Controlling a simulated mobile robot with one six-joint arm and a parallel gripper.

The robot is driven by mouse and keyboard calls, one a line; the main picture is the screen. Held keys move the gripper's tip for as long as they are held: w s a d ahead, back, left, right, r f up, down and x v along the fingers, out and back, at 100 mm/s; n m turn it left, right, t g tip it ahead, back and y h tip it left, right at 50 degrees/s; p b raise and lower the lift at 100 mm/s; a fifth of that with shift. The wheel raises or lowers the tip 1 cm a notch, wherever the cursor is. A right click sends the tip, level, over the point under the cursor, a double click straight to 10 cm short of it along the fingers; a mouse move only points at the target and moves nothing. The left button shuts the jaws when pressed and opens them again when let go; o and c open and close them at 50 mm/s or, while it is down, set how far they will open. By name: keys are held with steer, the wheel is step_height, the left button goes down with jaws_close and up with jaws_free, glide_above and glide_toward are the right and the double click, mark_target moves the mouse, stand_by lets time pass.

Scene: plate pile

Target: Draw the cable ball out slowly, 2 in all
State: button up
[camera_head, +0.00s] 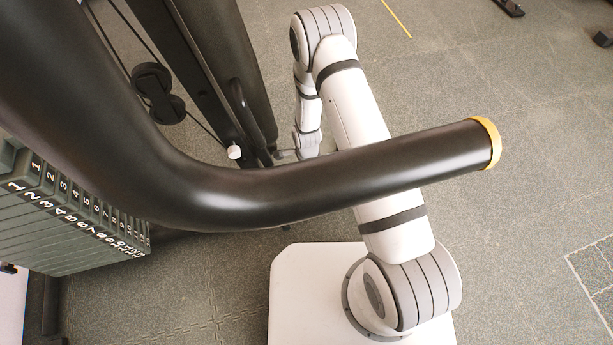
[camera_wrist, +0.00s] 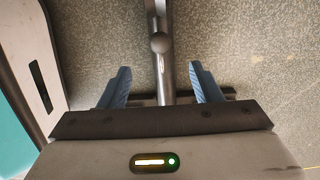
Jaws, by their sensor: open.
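A round grey ball (camera_wrist: 159,43) shows in the wrist view on the front of a grey upright bar, near the top centre. My gripper (camera_wrist: 160,67) is open, with one blue finger on each side of the bar. The ball lies a little beyond the fingertips in the picture, and neither finger appears to touch it. In the head view, my gripper is mostly hidden behind a thick black handle bar. A small white knob (camera_head: 234,152) shows there on the machine's dark frame; I cannot tell whether it is the same ball.
The curved black handle bar (camera_head: 330,185) with a yellow end cap crosses in front of my arm. A numbered weight stack (camera_head: 70,215) stands at the left. The speckled floor (camera_head: 530,120) at the right is open.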

steer(key=shift+a+f, duration=0.15)
steer(key=shift+f, duration=0.1)
steer(key=shift+f+b, duration=3.75)
steer(key=shift+f, duration=1.6)
steer(key=shift+c, duration=0.5)
jaws_close()
